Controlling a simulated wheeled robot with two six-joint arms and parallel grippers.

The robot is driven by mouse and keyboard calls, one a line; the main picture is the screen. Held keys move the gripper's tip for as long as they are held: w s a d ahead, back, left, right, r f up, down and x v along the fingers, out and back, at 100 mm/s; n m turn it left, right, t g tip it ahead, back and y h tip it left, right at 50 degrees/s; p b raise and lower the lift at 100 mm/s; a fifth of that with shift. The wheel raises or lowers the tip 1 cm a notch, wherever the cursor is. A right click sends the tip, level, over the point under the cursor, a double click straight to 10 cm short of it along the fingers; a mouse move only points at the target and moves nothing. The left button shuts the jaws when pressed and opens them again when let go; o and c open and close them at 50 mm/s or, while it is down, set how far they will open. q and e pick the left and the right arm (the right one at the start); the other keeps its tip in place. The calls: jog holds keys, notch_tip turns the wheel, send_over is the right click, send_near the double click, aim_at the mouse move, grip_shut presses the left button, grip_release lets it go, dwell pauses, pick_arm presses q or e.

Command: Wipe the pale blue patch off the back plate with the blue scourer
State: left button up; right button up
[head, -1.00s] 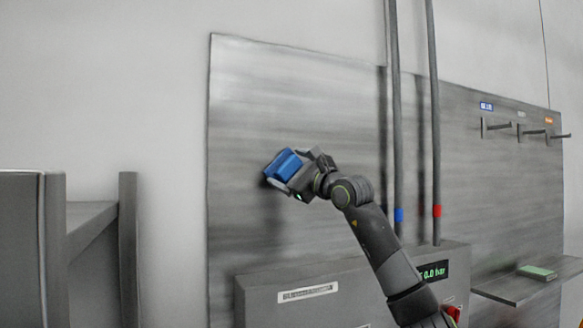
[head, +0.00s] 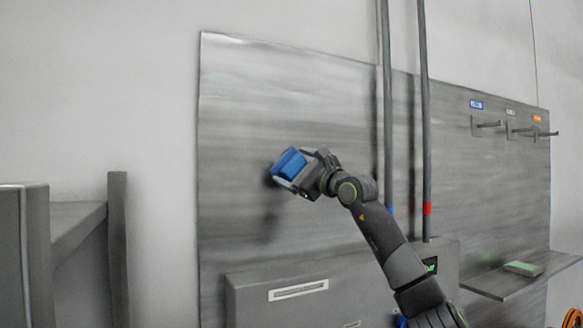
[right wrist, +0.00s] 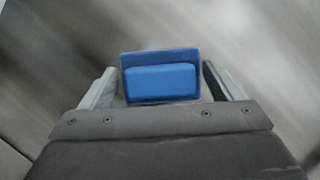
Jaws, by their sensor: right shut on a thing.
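The blue scourer (head: 289,163) is held between the fingers of my right gripper (head: 294,172), in front of the grey back plate (head: 260,100). The right wrist view also shows the scourer (right wrist: 160,80) between the two fingers of the gripper. I cannot tell whether the scourer touches the plate; a dark shadow lies beside and below it. I cannot make out a pale blue patch on the visible plate. The area behind the scourer and gripper is hidden. My left gripper is not in view.
Two vertical pipes (head: 386,120) run up in front of the plate, right of my right arm. A grey box (head: 300,275) with a label stands below. At right are hooks (head: 488,124) and a shelf (head: 500,283) with a green block (head: 523,268). The plate's upper left is clear.

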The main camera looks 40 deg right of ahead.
jog(key=shift+w, duration=0.15)
jog(key=shift+w+a, duration=0.3)
jog(key=shift+a, duration=0.65)
jog(key=shift+w+a, duration=0.3)
jog(key=shift+a, duration=0.65)
jog(key=shift+s, duration=0.1)
jog(key=s+b, duration=0.1)
jog(key=s+a+b, duration=0.1)
jog(key=s+b, duration=0.2)
jog(key=shift+s+a+f, duration=0.1)
jog(key=shift+s+a, duration=0.15)
jog(key=shift+s, duration=0.05)
jog(key=shift+s+a+b, duration=0.15)
jog(key=shift+s+b, duration=0.15)
jog(key=shift+s, duration=0.05)
